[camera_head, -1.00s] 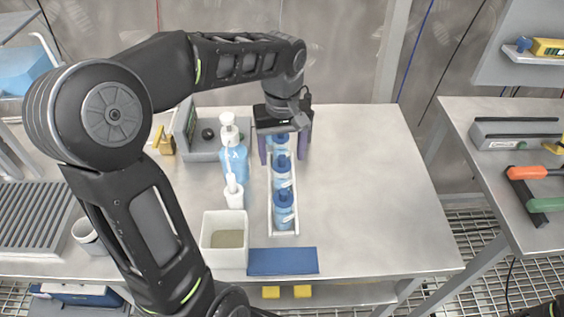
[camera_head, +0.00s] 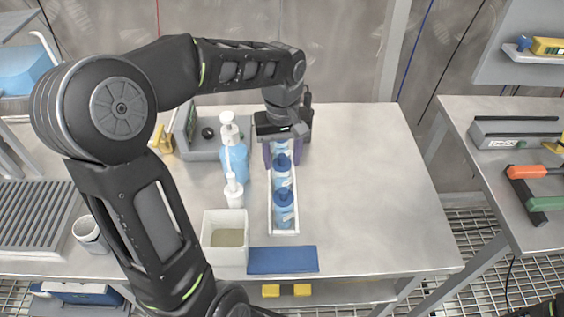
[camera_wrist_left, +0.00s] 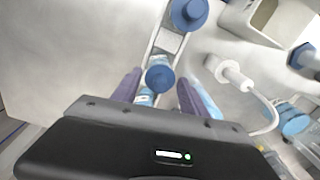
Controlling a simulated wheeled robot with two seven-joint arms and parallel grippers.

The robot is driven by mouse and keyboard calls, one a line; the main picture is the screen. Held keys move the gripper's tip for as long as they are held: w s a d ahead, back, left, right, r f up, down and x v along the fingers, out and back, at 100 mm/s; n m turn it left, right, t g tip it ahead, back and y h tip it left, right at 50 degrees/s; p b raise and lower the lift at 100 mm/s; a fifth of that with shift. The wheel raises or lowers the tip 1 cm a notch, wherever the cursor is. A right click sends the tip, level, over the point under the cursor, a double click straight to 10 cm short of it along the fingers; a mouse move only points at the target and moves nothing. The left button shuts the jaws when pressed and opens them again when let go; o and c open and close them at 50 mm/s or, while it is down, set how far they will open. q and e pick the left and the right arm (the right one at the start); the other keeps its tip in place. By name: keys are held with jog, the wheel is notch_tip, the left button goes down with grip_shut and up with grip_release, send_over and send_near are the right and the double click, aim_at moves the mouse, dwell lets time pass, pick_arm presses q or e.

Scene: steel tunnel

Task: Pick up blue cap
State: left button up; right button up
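Blue-capped bottles stand in a row in a narrow white tray (camera_head: 270,217). The far bottle is mostly hidden by my left gripper (camera_head: 282,158), which points down over the far end of the row. Its purple fingers are apart on either side of the row. In the left wrist view, one blue cap (camera_wrist_left: 160,78) shows in the gap just beyond the fingers, and another (camera_wrist_left: 188,12) is farther up. Nothing is visibly gripped. My right gripper is out of view.
A pump bottle (camera_head: 235,160) and a small white pump bottle (camera_head: 234,194) stand close left of the tray. A cream container (camera_head: 225,252) and a blue mat (camera_head: 283,261) lie nearer. A grey case (camera_head: 207,152) is behind left. The table's right side is clear.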

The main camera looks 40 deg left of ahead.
aim_at(282, 156)
pick_arm(q)
jog(key=c, duration=1)
notch_tip(282, 156, up, 10)
dwell(0.3)
dwell(0.4)
